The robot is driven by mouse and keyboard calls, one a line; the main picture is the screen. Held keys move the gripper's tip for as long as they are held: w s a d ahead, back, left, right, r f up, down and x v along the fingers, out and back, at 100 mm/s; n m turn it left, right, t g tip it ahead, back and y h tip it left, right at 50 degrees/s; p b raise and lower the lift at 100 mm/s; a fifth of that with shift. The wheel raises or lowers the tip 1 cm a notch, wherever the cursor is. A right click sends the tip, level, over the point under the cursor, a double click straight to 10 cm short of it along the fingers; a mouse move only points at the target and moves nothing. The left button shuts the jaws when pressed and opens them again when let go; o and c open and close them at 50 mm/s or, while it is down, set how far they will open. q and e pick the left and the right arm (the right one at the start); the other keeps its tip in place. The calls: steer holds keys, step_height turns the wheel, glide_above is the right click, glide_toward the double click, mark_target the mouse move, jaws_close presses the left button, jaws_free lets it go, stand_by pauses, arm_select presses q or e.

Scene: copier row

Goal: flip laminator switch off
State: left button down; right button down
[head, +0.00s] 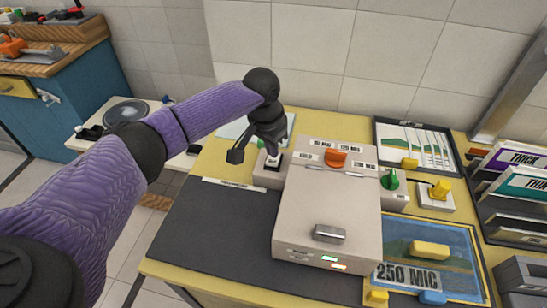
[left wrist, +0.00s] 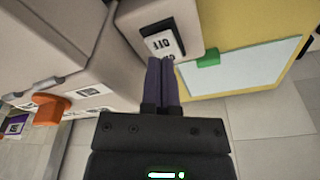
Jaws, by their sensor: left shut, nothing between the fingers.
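The laminator (head: 330,205) is a pale box on the yellow-topped bench, with an orange knob (head: 335,158) on top. Its switch (head: 272,163) sits on a small block at its back left. In the left wrist view the switch (left wrist: 163,43) is a dark-framed white rocker with an OFF marking. My left gripper (head: 273,151) is shut and empty, pointing down over the switch. In the left wrist view its fingertips (left wrist: 160,61) are at the switch's near edge and cover part of its lettering. I cannot tell whether they touch. My right gripper is not in view.
A green knob (head: 390,180) and a yellow button box (head: 436,196) stand right of the laminator. A framed panel marked 250 MIC (head: 462,242) lies at the front right. A dark mat (head: 225,245) lies at the left. A rack (head: 515,205) stands at the far right.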

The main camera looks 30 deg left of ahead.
mark_target(272, 162)
arm_select(q)
steer(key=shift+f, duration=0.3)
steer(key=shift+f, duration=0.3)
steer(key=shift+f, duration=0.2)
steer(key=shift+f+b, duration=0.4)
steer(key=shift+f, duration=0.05)
stand_by(0.4)
steer(key=shift+r, duration=0.15)
step_height(272, 162, up, 7)
steer(key=p, duration=0.8)
